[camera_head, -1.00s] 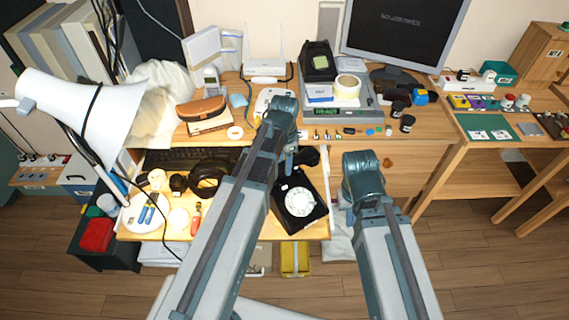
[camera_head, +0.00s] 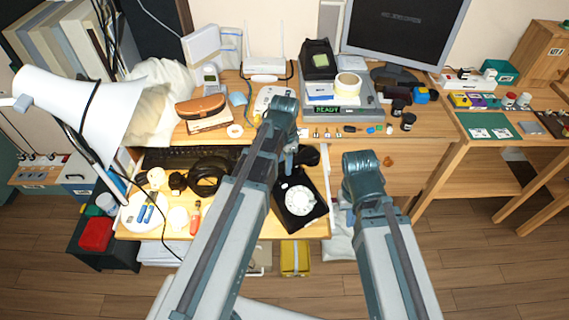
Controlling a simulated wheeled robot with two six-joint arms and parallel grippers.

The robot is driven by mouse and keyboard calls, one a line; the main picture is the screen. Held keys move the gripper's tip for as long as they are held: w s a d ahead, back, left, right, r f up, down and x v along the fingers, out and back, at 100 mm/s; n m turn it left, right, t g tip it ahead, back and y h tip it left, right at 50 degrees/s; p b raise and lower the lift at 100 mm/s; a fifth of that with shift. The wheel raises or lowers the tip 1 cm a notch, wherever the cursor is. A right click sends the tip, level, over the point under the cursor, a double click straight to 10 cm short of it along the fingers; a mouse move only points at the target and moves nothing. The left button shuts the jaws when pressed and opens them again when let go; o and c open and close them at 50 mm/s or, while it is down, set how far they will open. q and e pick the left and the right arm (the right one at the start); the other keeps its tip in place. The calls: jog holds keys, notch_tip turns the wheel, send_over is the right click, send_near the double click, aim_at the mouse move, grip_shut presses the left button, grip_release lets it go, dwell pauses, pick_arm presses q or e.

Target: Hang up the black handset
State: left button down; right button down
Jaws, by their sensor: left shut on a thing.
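The black dial phone (camera_head: 300,201) with a white dial sits on the lower desk surface, between my two arms. The black handset (camera_head: 309,156) shows partly at the phone's far end, beside my left gripper (camera_head: 288,172). My left gripper points down and is shut on the handset. My left forearm hides part of the grip and the phone's left side. I cannot tell whether the handset touches the cradle. My right arm (camera_head: 363,170) is bent to the right of the phone, and its fingertips are hidden.
A scale-like device with a READY display (camera_head: 328,110) stands on the upper desk behind. A black cable coil (camera_head: 207,178) and a white plate (camera_head: 143,213) lie left of my left arm. A white lamp (camera_head: 78,108) overhangs the left side.

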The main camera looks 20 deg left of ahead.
pick_arm(q)
jog(key=shift+f+b, duration=0.6)
jog(key=shift+f, duration=0.1)
jog(key=shift+c, duration=2.1)
grip_release()
jog(key=shift+r, duration=0.2)
notch_tip(320, 180, up, 14)
jog(key=p, duration=1.4)
jog(key=shift+f, duration=0.2)
jog(key=s+d+n+y, duration=0.1)
jog(key=s+d+n, duration=0.3)
jog(key=s+d, duration=0.6)
jog(key=s, duration=0.4)
jog(key=shift+s+d+n, duration=0.15)
jog(key=shift+d+n, duration=0.1)
jog(key=shift+n, duration=0.15)
